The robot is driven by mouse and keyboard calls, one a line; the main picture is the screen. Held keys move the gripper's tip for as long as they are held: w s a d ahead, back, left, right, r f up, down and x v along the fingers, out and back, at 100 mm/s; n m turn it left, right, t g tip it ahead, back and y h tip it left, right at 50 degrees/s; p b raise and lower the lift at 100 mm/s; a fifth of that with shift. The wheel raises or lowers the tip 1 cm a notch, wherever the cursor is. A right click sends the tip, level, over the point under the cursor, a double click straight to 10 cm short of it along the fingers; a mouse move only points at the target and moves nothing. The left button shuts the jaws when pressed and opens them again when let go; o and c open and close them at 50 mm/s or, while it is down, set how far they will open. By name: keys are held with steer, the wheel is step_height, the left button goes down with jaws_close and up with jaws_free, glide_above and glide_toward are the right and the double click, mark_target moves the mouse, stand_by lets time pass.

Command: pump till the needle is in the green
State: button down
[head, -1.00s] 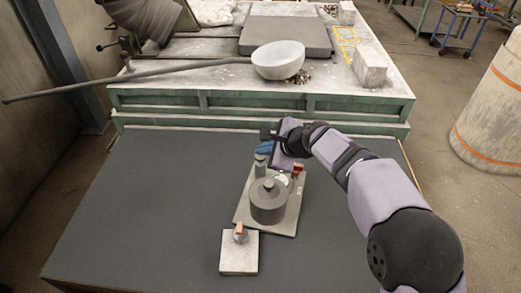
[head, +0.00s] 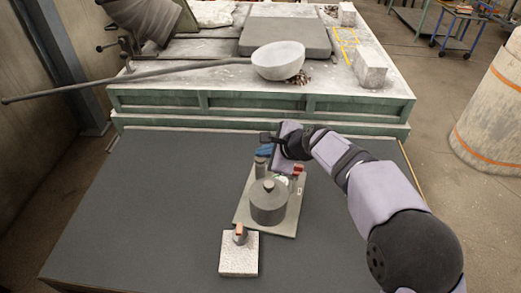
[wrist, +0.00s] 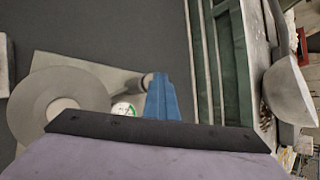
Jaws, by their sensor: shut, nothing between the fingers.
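The pump assembly sits on a flat grey-green base plate (head: 243,214), with a dark round lidded vessel (head: 269,203) on it. A short grey post (head: 260,166) stands at the plate's back left; it also shows in the wrist view (wrist: 146,81). The gauge (wrist: 123,109) shows a white face with some green, partly cut off by my wrist; its needle cannot be read. My gripper (head: 264,150) has blue fingers, shut and empty, at the top of the post. In the wrist view the fingers (wrist: 162,97) lie right beside the post; contact cannot be told.
A red part (head: 299,169) is at the plate's back right. A pale block (head: 239,263) with a small orange-topped fitting (head: 240,234) stands in front. A long-handled ladle (head: 278,60) rests on the green-sided bench behind. The dark table (head: 130,220) is clear at left.

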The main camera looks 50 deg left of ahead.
mark_target(263, 160)
steer(key=shift+r+p, duration=2.2)
steer(key=shift+r, duration=0.1)
step_height(263, 160, up, 5)
steer(key=p, duration=0.4)
steer(key=shift+p, duration=0.35)
